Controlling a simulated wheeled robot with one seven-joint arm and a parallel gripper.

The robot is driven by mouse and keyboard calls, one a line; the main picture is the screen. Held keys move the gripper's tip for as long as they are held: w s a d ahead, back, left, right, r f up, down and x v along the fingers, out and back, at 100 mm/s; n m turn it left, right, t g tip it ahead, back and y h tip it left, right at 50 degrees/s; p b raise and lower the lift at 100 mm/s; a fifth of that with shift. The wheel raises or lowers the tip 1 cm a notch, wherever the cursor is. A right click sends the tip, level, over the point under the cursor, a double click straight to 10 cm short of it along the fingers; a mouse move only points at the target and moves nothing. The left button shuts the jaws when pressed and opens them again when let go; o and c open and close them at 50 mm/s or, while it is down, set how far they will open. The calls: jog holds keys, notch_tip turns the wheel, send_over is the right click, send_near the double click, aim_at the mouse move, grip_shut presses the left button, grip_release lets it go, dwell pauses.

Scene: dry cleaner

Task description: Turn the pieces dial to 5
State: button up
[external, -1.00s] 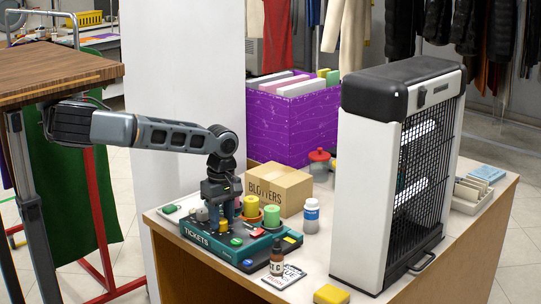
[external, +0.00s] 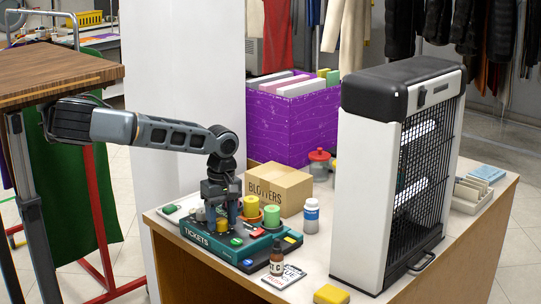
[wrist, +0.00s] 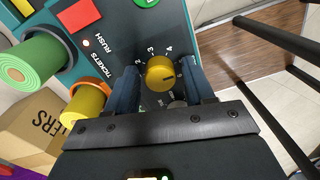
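The pieces dial is a round yellow knob (wrist: 160,73) with a dark pointer mark, on the teal ticket machine (external: 205,241). In the wrist view the mark points to the right, slightly downward. The printed numbers 2, 3 and 4 show around its upper side; the rest of the scale is partly hidden by the right finger. My gripper (wrist: 161,80) points down at the panel, with one blue finger on each side of the dial. The fingers are very close to the knob; I cannot tell whether both touch it. The external view also shows the knob (external: 222,226) between the fingers.
Beside the dial stand a green roll (external: 271,216) and a yellow roll (external: 251,207). A BLOTTERS box (external: 283,187) is behind them.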

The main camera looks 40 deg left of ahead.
jog(key=shift+o, duration=0.6)
jog(key=shift+a, duration=0.1)
